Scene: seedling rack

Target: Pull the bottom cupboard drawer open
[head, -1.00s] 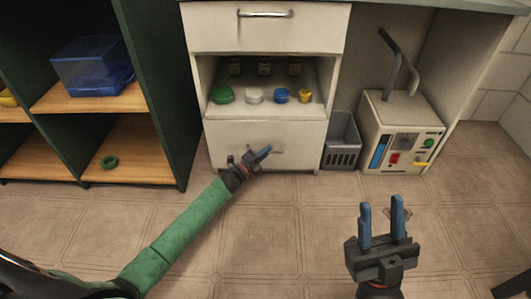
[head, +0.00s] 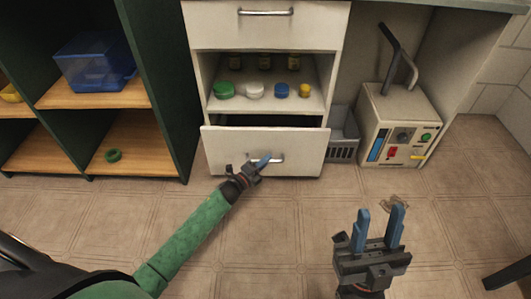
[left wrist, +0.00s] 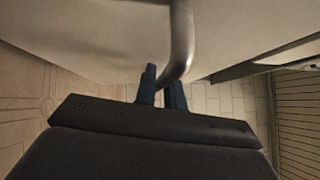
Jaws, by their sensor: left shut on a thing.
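The bottom cupboard drawer (head: 225,148) has a white front and stands partly out from the cupboard, with a dark gap above its front. Its metal bar handle (head: 276,158) is on the middle of the front. My left gripper (head: 259,164) is shut on this handle. In the left wrist view the two dark fingers (left wrist: 162,92) close at the curved metal handle (left wrist: 181,45). My right gripper (head: 378,232) is open and empty above the floor at the lower right, its blue fingers apart. The inside of the drawer is too dark to make out.
The white cupboard (head: 265,25) has a shut top drawer and a shelf with several small coloured-lid jars. A grey basket (head: 343,135) and a white machine (head: 397,125) stand to its right. A green shelf unit (head: 165,90) is on the left. The floor in front is clear.

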